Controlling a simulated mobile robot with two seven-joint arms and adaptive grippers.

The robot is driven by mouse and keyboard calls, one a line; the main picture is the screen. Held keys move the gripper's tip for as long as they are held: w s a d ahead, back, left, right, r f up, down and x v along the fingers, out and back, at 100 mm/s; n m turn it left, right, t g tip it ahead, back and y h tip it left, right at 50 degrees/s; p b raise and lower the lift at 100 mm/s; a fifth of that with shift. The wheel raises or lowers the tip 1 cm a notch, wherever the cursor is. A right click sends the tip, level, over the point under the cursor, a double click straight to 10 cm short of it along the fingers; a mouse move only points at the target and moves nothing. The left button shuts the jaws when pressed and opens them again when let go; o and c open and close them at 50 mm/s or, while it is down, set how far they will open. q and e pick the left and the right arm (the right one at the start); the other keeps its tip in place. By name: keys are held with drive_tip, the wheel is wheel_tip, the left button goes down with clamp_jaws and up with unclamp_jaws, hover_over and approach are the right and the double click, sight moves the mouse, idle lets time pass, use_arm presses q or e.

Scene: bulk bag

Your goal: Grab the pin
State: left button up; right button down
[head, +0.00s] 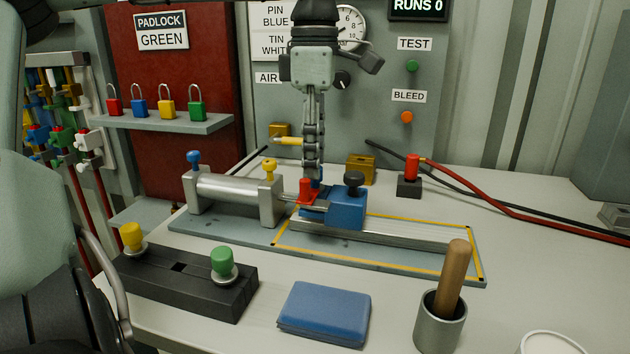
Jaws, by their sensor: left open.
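My left gripper (312,172) points straight down over the middle of the bench, its fingers seen edge-on. Its jaws are open. Its fingertips are right at a small blue pin (317,183), which is mostly hidden behind them, beside a red fitting (306,187) at the rod end of the silver cylinder (226,193). I cannot tell whether the fingers touch the pin. A blue block (346,208) with a black knob adjoins the fitting on the right. A sign (272,17) reads "PIN BLUE". My right gripper is not in view.
Blue (193,160) and yellow (269,168) knobs stand on the cylinder ends. A black block (185,283) with yellow and green plugs, a blue cloth (324,312) and a cup (440,325) with a wooden handle lie in front. A red plug (411,168) and hoses are behind, right.

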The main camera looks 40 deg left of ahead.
use_arm(q)
drive_tip(key=shift+f, duration=0.5)
clamp_jaws()
drive_tip(key=shift+r, duration=0.15)
